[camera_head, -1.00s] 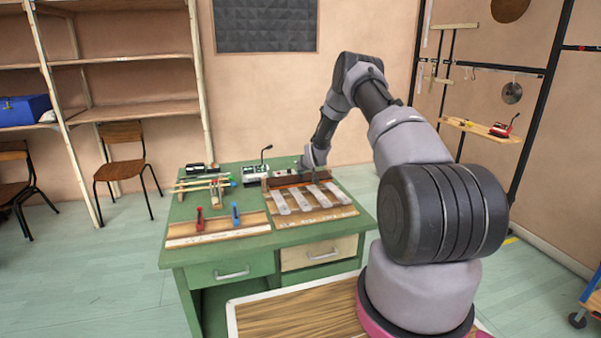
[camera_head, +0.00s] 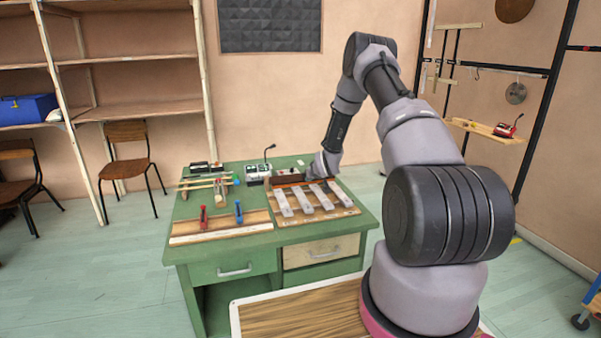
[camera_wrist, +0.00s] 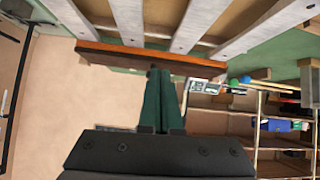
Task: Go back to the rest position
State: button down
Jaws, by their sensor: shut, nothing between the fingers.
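My gripper is at the end of my arm, above the back right of the green table (camera_head: 200,256) in the head view, where its fingers are too small to make out. In the wrist view my gripper (camera_wrist: 160,72) shows two green fingers together with nothing between them. Beyond the fingertips are the wooden edge and grey bars of a bar instrument. In the head view this instrument's metal bars (camera_head: 304,200) lie on a wooden board on the table's right half. My gripper appears apart from the bars.
A wooden board (camera_head: 220,227) with a red and a blue clamp-like piece lies at the table's front left. Sticks (camera_head: 203,182) and a small device (camera_head: 257,174) stand behind it. Shelves (camera_head: 130,60) and chairs (camera_head: 127,160) are left. A wall shelf (camera_head: 480,128) and black poles stand right.

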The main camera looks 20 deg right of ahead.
jog(key=s+a+r+g, duration=0.1)
jog(key=s+r, duration=0.1)
jog(key=r, duration=0.8)
jog(key=s+a+r, duration=0.1)
jog(key=s+r, duration=0.2)
jog(key=r, duration=0.7)
jog(key=s+a+r+m, duration=0.2)
jog(key=s+r, duration=0.8)
jog(key=r, duration=0.4)
jog(key=s+a+r+m, duration=0.1)
jog(key=s+a+r, duration=0.1)
jog(key=s, duration=0.9)
jog(key=s+a+r+m+g+y, duration=0.1)
jog(key=s+r, duration=0.4)
jog(key=s, duration=0.7)
jog(key=s+a+r+m+g+y, duration=0.1)
jog(key=s+a+r, duration=0.2)
jog(key=s, duration=0.9)
jog(key=shift+a+r, duration=0.2)
jog(key=shift+a, duration=0.1)
